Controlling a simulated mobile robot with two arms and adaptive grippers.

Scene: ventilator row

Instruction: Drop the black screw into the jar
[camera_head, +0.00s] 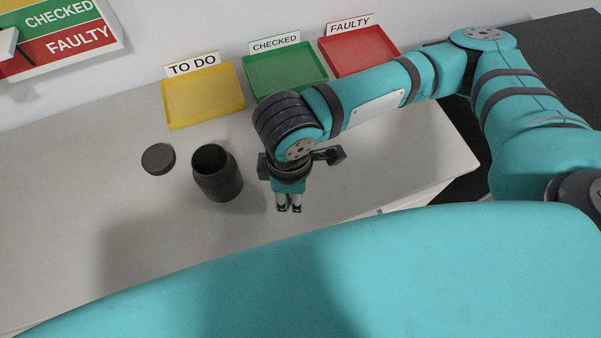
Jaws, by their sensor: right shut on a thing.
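The dark jar (217,178) stands upright and open on the light worktop, left of my right gripper. Its round black lid (158,159) lies flat on the worktop to the jar's left. My right gripper (289,208) points down to the right of the jar, apart from it. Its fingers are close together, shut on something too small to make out. I cannot pick out the black screw; it may be hidden between the fingertips. My left gripper is not in view.
A yellow TO DO tray (203,113), a green CHECKED tray (285,88) and a red FAULTY tray (357,66) stand along the wall, and no contents show in them. A sign (75,35) is on the wall. The worktop left of the lid is clear.

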